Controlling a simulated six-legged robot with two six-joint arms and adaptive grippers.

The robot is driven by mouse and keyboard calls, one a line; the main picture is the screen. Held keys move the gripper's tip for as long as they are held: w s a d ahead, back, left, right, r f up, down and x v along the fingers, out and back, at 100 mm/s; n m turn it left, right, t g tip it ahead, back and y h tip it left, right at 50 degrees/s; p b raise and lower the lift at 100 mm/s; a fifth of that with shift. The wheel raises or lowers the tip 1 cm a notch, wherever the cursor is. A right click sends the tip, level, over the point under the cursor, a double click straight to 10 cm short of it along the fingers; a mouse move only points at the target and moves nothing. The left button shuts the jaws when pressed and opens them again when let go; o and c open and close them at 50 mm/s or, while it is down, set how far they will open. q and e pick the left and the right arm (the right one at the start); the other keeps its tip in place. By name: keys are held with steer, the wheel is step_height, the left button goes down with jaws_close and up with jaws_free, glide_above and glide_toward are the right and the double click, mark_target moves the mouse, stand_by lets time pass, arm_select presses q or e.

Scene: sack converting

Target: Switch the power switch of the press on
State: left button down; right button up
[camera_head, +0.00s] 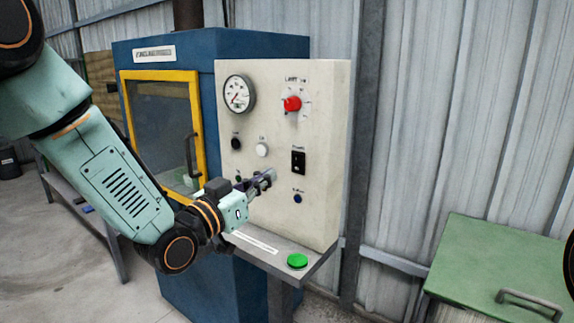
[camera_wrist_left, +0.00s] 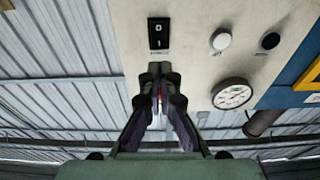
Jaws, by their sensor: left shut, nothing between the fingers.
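The press (camera_head: 160,130) is a blue cabinet with a yellow-framed window and a pale control panel (camera_head: 235,215) on its right. The power switch (camera_head: 298,162) is a black rocker on the panel's right half, below the red knob (camera_head: 292,104). In the left wrist view the switch (camera_wrist_left: 159,33) shows just beyond the fingertips, with a white mark on it; I cannot tell its position. My left gripper (camera_head: 268,177) is shut and empty, left of and slightly below the switch in the head view. Its fingertips (camera_wrist_left: 160,68) look apart from the switch. My right gripper is not in view.
A gauge (camera_head: 238,94), a white button (camera_head: 262,149), a black button (camera_head: 235,143) and a small blue button (camera_head: 297,198) share the panel. A green button (camera_head: 297,261) sits on the ledge below. A green chest (camera_head: 495,260) stands at right.

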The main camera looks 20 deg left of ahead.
mark_target(296, 156)
arm_select(q)
steer(key=x, duration=0.7)
steer(key=shift+w+d, duration=0.1)
steer(key=shift+w, duration=0.2)
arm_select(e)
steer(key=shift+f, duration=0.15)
arm_select(q)
steer(key=shift+w+d+r, duration=0.1)
steer(key=shift+w+r, duration=0.1)
steer(key=shift+r, duration=0.05)
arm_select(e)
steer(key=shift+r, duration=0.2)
arm_select(q)
steer(key=shift+s, duration=0.15)
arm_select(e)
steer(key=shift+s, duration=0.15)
